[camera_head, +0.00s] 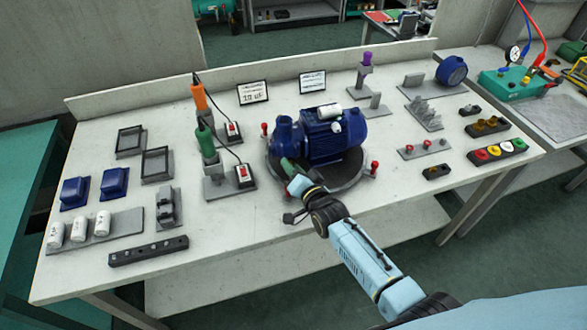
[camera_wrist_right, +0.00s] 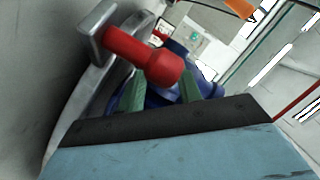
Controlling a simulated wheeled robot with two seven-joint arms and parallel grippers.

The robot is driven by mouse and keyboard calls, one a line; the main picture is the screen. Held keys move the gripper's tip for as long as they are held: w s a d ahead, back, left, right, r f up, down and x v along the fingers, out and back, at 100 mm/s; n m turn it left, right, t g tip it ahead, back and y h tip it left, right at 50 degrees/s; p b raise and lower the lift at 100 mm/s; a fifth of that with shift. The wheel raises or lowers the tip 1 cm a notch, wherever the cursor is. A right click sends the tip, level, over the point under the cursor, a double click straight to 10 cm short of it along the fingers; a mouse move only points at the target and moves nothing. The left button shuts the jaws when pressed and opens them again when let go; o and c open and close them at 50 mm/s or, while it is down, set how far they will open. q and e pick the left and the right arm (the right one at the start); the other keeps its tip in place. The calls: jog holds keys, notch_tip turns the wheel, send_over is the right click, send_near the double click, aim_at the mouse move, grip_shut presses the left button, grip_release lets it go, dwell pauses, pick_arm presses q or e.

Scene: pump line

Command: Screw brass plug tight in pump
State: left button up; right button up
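The blue pump (camera_head: 335,135) with its round front housing (camera_head: 285,132) sits on a round grey turntable (camera_head: 345,180) in the middle of the bench. My right gripper (camera_head: 290,167) is low at the pump's front left side, close to the housing. In the right wrist view its two green fingers (camera_wrist_right: 163,88) stand apart, with blue pump surface between them. Brass-coloured parts (camera_head: 487,124) sit in a dark block at the right. No brass plug is clearly seen at the pump. My left gripper is not in view.
Red clamp knobs (camera_head: 374,167) stand around the turntable's edge, one very near my right gripper. Two upright screwdrivers, orange (camera_head: 199,97) and green (camera_head: 206,142), stand left of the pump. A strip with coloured caps (camera_head: 497,151) is at the right.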

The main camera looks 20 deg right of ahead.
jog(key=shift+a+r+n+p, duration=0.1)
jog(key=shift+n+p, duration=0.35)
jog(key=shift+n, duration=0.35)
jog(key=shift+n+h, duration=0.4)
jog(key=shift+n, duration=0.3)
grip_shut()
jog(key=m, duration=0.2)
jog(key=shift+m+y, duration=0.4)
grip_release()
